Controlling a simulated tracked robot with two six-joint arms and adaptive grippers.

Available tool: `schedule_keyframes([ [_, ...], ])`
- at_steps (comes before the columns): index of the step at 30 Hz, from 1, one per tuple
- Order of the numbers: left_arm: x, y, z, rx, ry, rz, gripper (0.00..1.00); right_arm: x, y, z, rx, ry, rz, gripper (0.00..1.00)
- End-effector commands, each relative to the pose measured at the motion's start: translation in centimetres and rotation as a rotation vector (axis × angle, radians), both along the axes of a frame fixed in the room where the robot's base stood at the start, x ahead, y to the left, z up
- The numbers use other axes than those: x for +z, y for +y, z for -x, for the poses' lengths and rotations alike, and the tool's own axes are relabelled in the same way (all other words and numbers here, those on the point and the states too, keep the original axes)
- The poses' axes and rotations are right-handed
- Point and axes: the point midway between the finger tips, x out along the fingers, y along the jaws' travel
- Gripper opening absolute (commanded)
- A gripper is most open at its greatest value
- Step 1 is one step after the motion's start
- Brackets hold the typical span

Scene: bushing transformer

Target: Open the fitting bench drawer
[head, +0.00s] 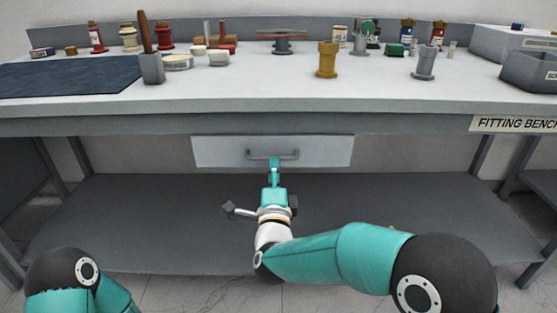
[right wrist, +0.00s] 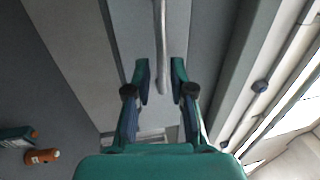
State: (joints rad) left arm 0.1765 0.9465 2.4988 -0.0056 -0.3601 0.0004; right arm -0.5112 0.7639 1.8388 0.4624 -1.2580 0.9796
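The drawer (head: 220,151) has a light grey front under the middle of the fitting bench top. It looks shut, with no gap visible. Its grey bar handle (head: 290,154) runs across the middle of the front. My right gripper (head: 274,162) is at the handle. In the right wrist view, the handle bar (right wrist: 161,40) runs between the two fingertips of my right gripper (right wrist: 160,82). The fingers are apart, with space visible beside the bar. My left arm shows only at the lower left of the head view, and its gripper is out of view.
The bench top (head: 250,85) holds a dark mat (head: 70,78), a brass bushing (head: 327,60), a grey bushing (head: 424,62) and several bottles and parts. Grey bins (head: 530,72) stand at the right. A lower shelf (head: 140,215) lies below the drawer, with bare surface.

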Motion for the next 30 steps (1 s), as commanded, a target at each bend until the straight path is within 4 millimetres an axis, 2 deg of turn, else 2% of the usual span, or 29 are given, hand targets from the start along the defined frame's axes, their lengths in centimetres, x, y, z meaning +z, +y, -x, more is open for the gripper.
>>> schedule_keyframes([
  [3, -0.1, 0.0, 0.0, 0.000, 0.000, 0.000, 0.78, 0.3, -0.1, -1.9, -0.002, 0.000, 0.001, 0.23],
  [7, -0.2, 0.0, 0.0, 0.000, 0.000, 0.000, 0.78, 0.6, -0.1, -3.2, -0.001, -0.001, 0.000, 0.23],
  [19, -0.2, 0.0, 0.0, 0.000, 0.000, 0.000, 0.78, 0.7, -0.1, -3.9, -0.001, 0.000, 0.002, 0.23],
  [20, -0.2, 0.0, 0.0, 0.000, 0.000, 0.000, 0.78, 0.7, -0.1, -3.9, -0.001, 0.000, 0.002, 0.21],
  [24, -0.2, 0.0, 0.0, 0.000, 0.000, 0.000, 0.78, 0.7, -0.1, -3.9, -0.001, 0.001, 0.001, 0.00],
  [30, -0.2, 0.0, 0.0, 0.000, 0.000, 0.000, 0.78, 0.6, -0.1, -3.9, -0.001, 0.002, 0.001, 0.00],
])
